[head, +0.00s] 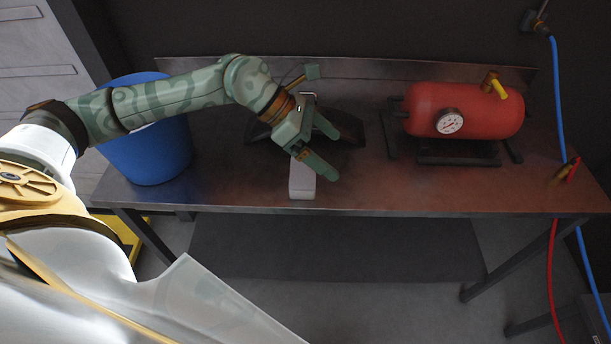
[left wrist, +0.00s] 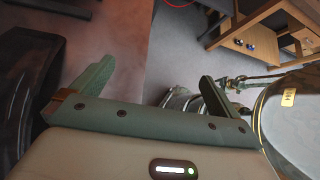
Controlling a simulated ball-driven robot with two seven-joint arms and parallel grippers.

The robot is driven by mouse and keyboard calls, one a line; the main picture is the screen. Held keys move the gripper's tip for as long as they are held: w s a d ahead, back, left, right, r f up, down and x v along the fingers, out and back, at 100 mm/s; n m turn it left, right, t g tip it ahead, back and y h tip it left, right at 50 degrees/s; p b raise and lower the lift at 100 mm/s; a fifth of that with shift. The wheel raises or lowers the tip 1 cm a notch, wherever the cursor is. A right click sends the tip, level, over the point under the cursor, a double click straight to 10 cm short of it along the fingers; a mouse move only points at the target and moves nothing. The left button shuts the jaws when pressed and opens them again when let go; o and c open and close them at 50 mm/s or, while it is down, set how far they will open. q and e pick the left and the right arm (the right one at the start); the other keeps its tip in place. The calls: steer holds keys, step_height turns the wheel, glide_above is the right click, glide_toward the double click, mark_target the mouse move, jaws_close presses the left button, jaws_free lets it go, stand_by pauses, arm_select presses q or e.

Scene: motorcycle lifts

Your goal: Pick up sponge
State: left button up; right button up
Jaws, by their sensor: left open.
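A pale grey block, seemingly the sponge (head: 301,184), lies on the metal workbench near its front edge in the head view. My left gripper (head: 327,148) is above the bench with its two green fingers spread and nothing seen between them. Its lower finger and body cover the far part of the block; whether they touch it I cannot tell. In the left wrist view the open gripper (left wrist: 153,80) has bench and floor beyond it, and I cannot make out the sponge there. My right gripper is not in view.
The workbench (head: 420,190) has a low back lip. A black tray-like thing (head: 350,126) lies behind the gripper. A red tank (head: 465,108) with a gauge stands to the right, a blue bin (head: 148,155) to the left. Bare bench lies right of the block.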

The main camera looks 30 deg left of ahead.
arm_select(q)
steer(key=a+g+y, duration=0.1)
steer(key=a+y, duration=0.4)
steer(key=a, duration=0.7)
steer(key=b, duration=0.2)
glide_above(302, 171)
steer(key=s+a, duration=0.1)
steer(key=a, duration=0.1)
step_height(302, 171, down, 9)
steer(key=shift+f, duration=0.15)
steer(key=x, duration=0.6)
steer(key=shift+f, duration=0.15)
steer(key=c, duration=0.6)
